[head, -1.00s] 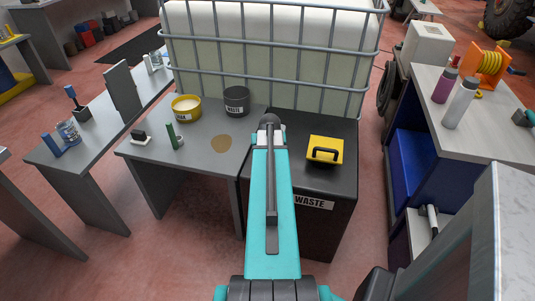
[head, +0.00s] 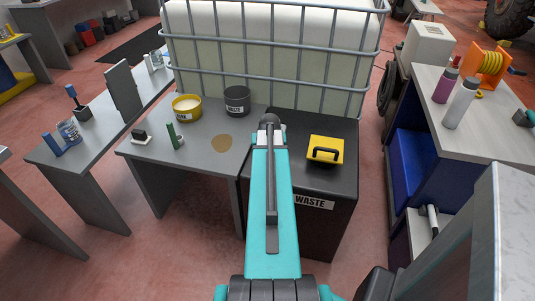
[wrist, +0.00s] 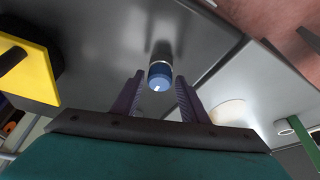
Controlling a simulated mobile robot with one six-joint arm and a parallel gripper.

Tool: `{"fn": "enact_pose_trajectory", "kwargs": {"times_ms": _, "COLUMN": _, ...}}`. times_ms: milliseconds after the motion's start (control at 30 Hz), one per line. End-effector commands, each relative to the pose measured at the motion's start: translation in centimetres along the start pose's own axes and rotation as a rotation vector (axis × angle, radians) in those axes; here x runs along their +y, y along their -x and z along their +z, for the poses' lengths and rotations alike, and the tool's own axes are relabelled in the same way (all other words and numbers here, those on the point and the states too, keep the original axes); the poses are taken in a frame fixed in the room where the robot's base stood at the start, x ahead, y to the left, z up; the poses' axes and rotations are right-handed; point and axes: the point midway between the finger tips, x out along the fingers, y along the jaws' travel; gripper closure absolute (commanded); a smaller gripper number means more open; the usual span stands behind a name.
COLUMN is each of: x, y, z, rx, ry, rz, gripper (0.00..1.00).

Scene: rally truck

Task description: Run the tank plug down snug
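A blue round cap (wrist: 160,77) with a pale mark on its face, seemingly the tank plug, shows in the wrist view. A light ring and a grey cylindrical shape lie behind it; I cannot tell whether that shape is solid or a reflection. My gripper (wrist: 160,85) is open, with one dark finger on each side of the cap and a narrow gap visible on both sides. In the head view my teal arm hides the gripper and the cap. The white caged tank (head: 270,45) stands behind the benches.
A yellow box with a black handle (head: 325,150) sits on the dark waste cabinet (head: 330,185), right of my arm. On the grey table (head: 190,155) are a yellow bowl (head: 187,107), a grey waste pot (head: 236,101), a green stick (head: 173,135) and a brown spot (head: 221,143).

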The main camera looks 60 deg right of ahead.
Motion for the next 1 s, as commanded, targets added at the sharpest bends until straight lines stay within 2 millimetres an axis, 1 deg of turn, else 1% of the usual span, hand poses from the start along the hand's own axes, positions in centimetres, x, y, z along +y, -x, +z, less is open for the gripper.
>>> {"fn": "enact_pose_trajectory", "kwargs": {"times_ms": 233, "x": 0.10, "y": 0.00, "z": 0.00, "rx": 0.000, "ry": 0.085, "rz": -0.035, "gripper": 0.60}}
{"fn": "enact_pose_trajectory", "kwargs": {"times_ms": 667, "x": 0.16, "y": -0.01, "z": 0.00, "rx": 0.000, "ry": 0.106, "rz": -0.043, "gripper": 0.60}}
{"fn": "enact_pose_trajectory", "kwargs": {"times_ms": 1000, "x": 0.25, "y": -0.03, "z": -0.05, "rx": 0.001, "ry": 0.223, "rz": -0.092, "gripper": 0.60}}
